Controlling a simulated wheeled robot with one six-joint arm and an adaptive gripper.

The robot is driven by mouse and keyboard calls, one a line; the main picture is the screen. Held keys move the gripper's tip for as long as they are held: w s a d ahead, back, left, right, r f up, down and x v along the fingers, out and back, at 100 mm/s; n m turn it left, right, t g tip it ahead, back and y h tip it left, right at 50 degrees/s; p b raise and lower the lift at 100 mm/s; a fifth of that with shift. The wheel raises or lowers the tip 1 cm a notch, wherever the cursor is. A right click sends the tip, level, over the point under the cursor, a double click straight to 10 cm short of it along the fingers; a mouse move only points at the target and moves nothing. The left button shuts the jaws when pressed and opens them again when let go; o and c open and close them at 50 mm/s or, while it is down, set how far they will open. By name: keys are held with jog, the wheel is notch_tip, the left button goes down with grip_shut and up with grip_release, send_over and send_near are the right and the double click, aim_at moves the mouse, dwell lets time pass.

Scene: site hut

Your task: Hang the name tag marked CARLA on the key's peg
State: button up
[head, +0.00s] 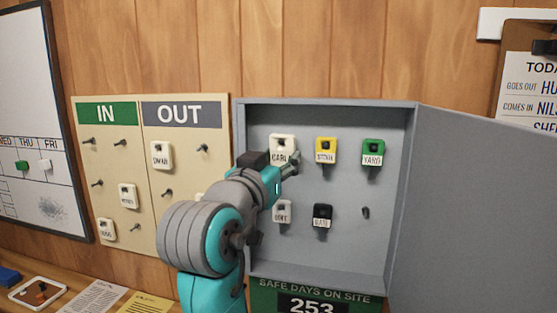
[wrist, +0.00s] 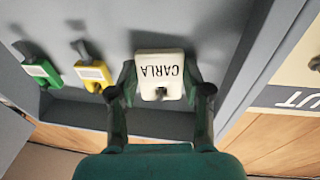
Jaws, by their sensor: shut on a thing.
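The white CARLA name tag (head: 283,143) is at the upper left position inside the grey key cabinet (head: 330,106). My gripper (head: 289,163) is shut on it. In the wrist view, the tag (wrist: 160,57) shows upside down, with a finger of my gripper (wrist: 161,78) at each side. A dark spot shows at the tag's hole. I cannot tell whether the peg passes through it; the peg behind is hidden.
Beside it hang a yellow tag (head: 326,146) and a green YARD tag (head: 373,148). Below are a grey tag (head: 282,213), a black tag (head: 322,215) and a bare peg (head: 366,213). The cabinet door (head: 480,200) stands open at right. The IN/OUT board (head: 147,180) is at left.

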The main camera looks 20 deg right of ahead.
jog(key=o, duration=1)
jog(key=shift+o, duration=0.2)
